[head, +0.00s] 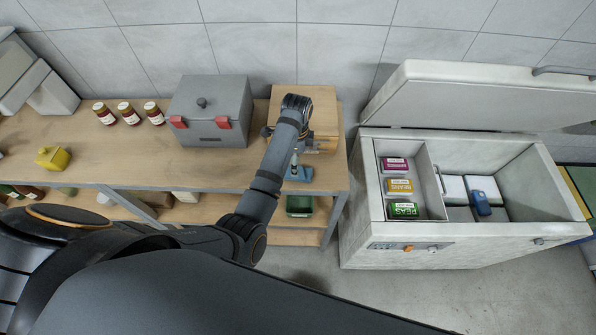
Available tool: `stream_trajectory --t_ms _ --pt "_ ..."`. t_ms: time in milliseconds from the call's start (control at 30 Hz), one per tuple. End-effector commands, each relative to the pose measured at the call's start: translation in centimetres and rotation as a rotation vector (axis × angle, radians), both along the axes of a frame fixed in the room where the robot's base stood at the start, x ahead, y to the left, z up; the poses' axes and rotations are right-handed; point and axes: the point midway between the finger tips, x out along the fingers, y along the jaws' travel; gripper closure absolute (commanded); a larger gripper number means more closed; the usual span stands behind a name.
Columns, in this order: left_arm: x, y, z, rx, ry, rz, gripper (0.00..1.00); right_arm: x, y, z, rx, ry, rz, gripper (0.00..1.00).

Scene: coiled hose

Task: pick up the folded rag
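I cannot make out a folded rag with certainty. A small flat blue thing (300,174) lies near the front right of the wooden workbench (225,168), partly behind my arm; I cannot tell whether it is cloth. An arm of mine, taken as the left from its entry at lower left, reaches up over the bench's right end. Its wrist is in front of a wooden box (318,100). The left gripper's fingers are hidden or too small to read. My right gripper is not in view.
A grey toolbox (222,100) with red latches, several brown jars (129,113) and a yellow container (53,158) stand on the bench. An open chest freezer (383,225) stands right, holding packets and a blue item (481,203). A green bin (299,206) is on the shelf below.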

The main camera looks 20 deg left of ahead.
Motion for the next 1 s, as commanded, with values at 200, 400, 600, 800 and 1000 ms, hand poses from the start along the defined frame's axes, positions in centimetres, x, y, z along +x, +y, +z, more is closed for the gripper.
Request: stream_trajectory --t_ms 200,400,600,800,1000 --pt "0.0 0.0 -1.0 -0.001 0.0 0.001 0.19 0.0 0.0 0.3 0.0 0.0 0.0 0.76" --pt "-0.2 -0.3 -3.6 0.0 0.004 0.001 0.19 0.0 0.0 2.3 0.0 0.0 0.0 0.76" --pt "0.0 -0.3 -6.0 0.0 -0.001 0.002 0.19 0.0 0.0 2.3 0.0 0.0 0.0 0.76" --pt "0.0 -0.3 -6.1 -0.001 -0.002 0.003 0.2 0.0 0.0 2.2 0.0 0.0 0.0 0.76" --pt "0.0 -0.3 -6.1 -0.001 -0.002 0.002 0.47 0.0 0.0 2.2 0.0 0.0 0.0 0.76"
